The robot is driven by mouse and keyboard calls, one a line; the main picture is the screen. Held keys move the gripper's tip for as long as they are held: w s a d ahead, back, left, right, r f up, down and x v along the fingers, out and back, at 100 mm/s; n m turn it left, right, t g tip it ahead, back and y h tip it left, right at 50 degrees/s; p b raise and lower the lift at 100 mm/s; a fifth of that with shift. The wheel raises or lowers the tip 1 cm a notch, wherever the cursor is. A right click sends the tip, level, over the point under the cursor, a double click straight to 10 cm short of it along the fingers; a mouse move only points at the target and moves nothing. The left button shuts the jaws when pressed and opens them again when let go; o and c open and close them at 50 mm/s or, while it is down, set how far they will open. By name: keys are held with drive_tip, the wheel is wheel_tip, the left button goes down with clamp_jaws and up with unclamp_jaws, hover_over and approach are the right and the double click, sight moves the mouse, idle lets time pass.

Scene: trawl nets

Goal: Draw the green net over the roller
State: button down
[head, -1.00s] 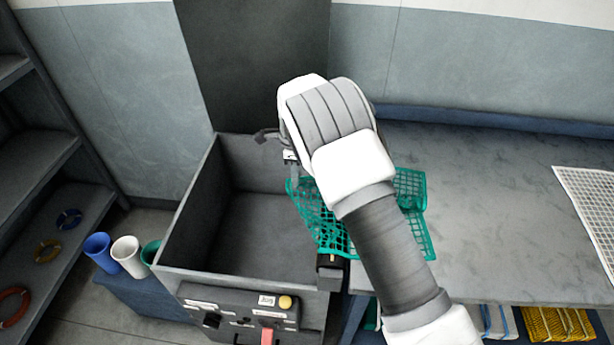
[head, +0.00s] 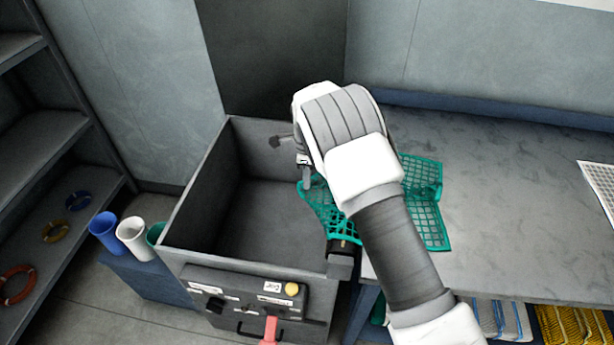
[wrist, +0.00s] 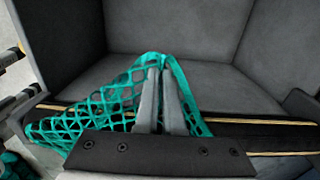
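The green net (head: 422,200) lies partly on the grey table. Its left part hangs across the roller toward the open grey bin (head: 190,205). In the wrist view the net (wrist: 105,108) rises over the dark roller (wrist: 262,133), which has pale yellow lines, and its gathered edge is at my fingertips. My gripper (wrist: 160,75) is shut on that edge, with its fingers close together, on the bin side of the roller. In the head view my arm hides the middle of the net and most of the roller; my gripper (head: 304,180) shows at the bin's right side.
The bin is empty, with a control panel (head: 250,305) on its front. Blue, white and green cups (head: 135,238) stand left of it. A shelf with rings (head: 78,201) is at far left. A white grid sheet (head: 603,182) lies at the table's right.

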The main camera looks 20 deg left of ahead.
drive_tip(key=shift+f, duration=0.45)
drive_tip(key=shift+c, duration=1.8)
unclamp_jaws()
drive_tip(key=o, duration=0.4)
drive_tip(key=shift+c, duration=0.2)
drive_tip(key=shift+r, duration=0.2)
wheel_tip(320, 180, up, 5)
drive_tip(key=p, duration=0.2)
drive_tip(key=shift+r+p, duration=0.1)
drive_tip(key=shift+p, duration=0.3)
